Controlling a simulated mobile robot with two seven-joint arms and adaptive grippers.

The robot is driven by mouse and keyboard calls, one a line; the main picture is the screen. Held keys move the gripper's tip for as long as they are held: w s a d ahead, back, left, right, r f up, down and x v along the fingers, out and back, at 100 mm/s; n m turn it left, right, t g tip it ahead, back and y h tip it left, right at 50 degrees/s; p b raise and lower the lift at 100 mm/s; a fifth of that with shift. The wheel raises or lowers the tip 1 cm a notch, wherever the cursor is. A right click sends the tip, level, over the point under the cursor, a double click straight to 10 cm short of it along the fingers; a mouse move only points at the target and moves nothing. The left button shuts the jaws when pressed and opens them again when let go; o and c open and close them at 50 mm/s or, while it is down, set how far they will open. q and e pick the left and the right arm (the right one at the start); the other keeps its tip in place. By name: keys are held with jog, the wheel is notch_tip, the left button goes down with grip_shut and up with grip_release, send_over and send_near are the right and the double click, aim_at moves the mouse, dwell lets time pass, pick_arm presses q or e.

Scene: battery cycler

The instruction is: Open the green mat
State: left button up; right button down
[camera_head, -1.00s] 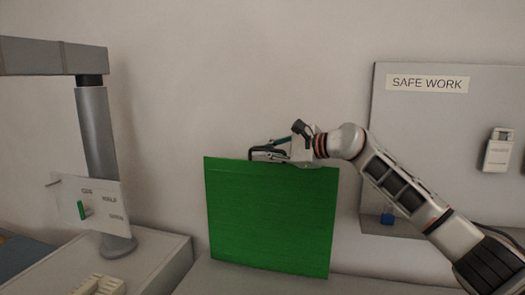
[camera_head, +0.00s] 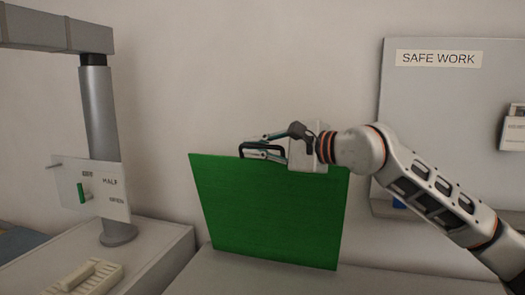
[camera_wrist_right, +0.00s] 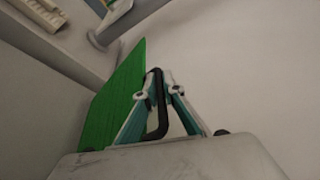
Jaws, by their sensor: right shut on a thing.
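The green mat (camera_head: 268,212) stands as an upright, slightly tilted panel on the grey surface, with a black handle (camera_head: 243,150) at its top edge. My right gripper (camera_head: 252,148) is at that top edge, its fingers shut on the black handle. In the right wrist view the handle (camera_wrist_right: 157,110) is between the two fingers of the gripper (camera_wrist_right: 158,82), and the green mat (camera_wrist_right: 115,95) runs along their left side. The mat's lower edge is near the grey surface. My left gripper is not in view.
A grey post (camera_head: 97,130) with a labelled plate (camera_head: 95,190) stands at the left on a white bench. A pale slotted block (camera_head: 88,277) lies in front of it. A grey board with a SAFE WORK sign (camera_head: 438,59) is at the right. The wall behind is bare.

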pick_arm(q)
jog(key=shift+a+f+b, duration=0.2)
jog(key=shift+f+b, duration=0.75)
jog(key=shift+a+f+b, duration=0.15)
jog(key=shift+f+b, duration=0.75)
jog(key=shift+b, duration=0.05)
pick_arm(e)
jog(key=s+a+f, duration=0.4)
jog(key=s+f, duration=0.2)
jog(key=s, duration=0.6)
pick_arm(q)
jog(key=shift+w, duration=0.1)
